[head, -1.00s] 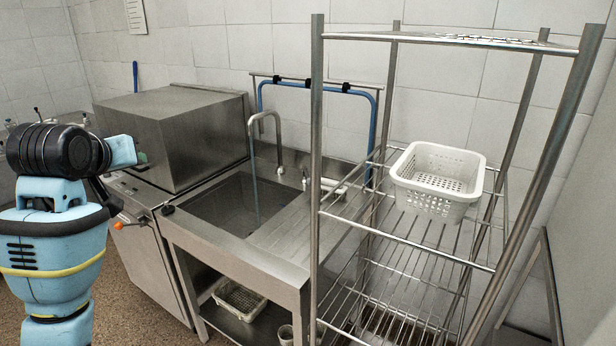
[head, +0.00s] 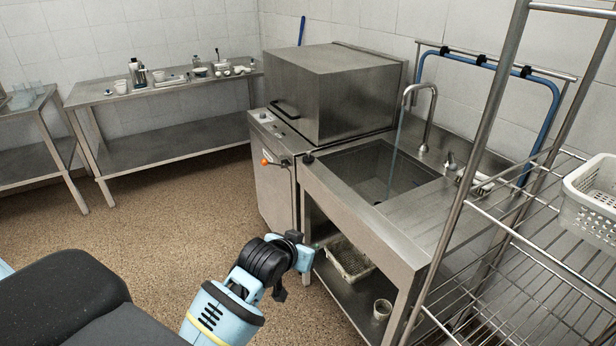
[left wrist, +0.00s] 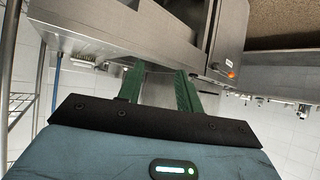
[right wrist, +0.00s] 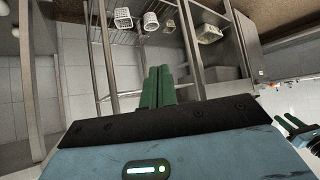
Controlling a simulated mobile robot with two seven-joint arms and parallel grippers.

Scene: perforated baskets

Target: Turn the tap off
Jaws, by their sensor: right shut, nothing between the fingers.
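The tap (head: 432,110) is a curved metal spout behind the sink (head: 375,165). A thin bluish stream falls from its mouth into the basin. A small metal lever (head: 450,160) stands to the right of the spout's base. My left gripper (head: 312,248) is in front of the sink unit, low and apart from the tap. In the left wrist view its green fingers (left wrist: 160,72) are apart with nothing between them. My right gripper (right wrist: 158,72) shows in the right wrist view with its fingers together and empty; it is not visible in the head view.
A wire rack (head: 485,150) with a white perforated basket (head: 592,200) stands right of the sink. A boxy dishwasher (head: 335,92) with an orange-knobbed handle stands left. The floor (head: 180,215) at left is clear.

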